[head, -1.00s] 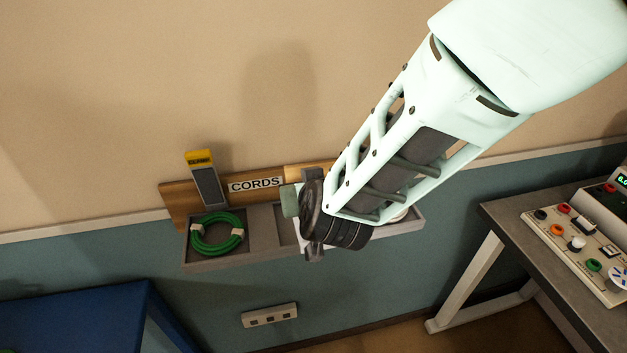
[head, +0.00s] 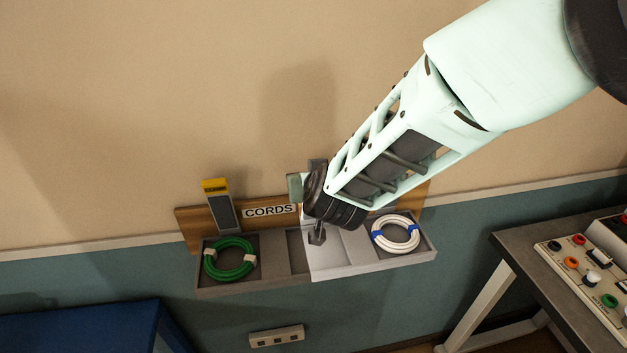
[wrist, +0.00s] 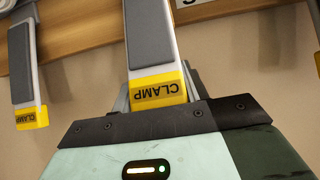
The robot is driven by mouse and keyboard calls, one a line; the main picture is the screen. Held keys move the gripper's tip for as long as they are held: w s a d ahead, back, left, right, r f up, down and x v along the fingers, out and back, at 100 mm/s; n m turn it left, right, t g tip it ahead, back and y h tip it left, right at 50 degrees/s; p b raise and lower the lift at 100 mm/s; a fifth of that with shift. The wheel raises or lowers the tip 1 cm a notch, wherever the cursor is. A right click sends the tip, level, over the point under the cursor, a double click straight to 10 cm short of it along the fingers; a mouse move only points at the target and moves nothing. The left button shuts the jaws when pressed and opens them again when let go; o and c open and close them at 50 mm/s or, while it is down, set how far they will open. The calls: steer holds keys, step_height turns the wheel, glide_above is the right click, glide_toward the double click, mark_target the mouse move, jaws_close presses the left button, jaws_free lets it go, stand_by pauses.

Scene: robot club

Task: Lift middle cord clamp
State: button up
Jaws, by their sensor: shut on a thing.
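The cord rack (head: 270,284) hangs on the wall, with a wooden back and grey trays. In the wrist view the middle cord clamp (wrist: 150,35), a grey bar with a yellow end marked CLAMP, runs straight into my gripper (wrist: 160,103), which is shut on it at the yellow end. In the head view my gripper (head: 317,234) is in front of the middle of the rack and hides this clamp. Another clamp (head: 221,206) stands tilted up at the rack's left; in the wrist view one clamp (wrist: 22,65) is at the left, apart from my gripper.
A green cord coil (head: 230,259) lies in the left tray and a white coil with blue ties (head: 395,234) in the right one. A CORDS label (head: 269,211) is on the board. A blue table (head: 80,325) is lower left; a bench with a control panel (head: 590,265) is right.

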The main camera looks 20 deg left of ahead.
steer(key=shift+s+d+f, duration=0.1)
steer(key=shift+d+f, duration=0.05)
steer(key=shift+f, duration=0.4)
stand_by(0.9)
steer(key=o, duration=1.3)
steer(key=shift+c, duration=0.2)
steer(key=shift+o, duration=0.6)
steer(key=shift+r, duration=0.4)
steer(key=b+v, duration=0.3)
steer(key=v, duration=1.4)
steer(key=shift+f, duration=0.1)
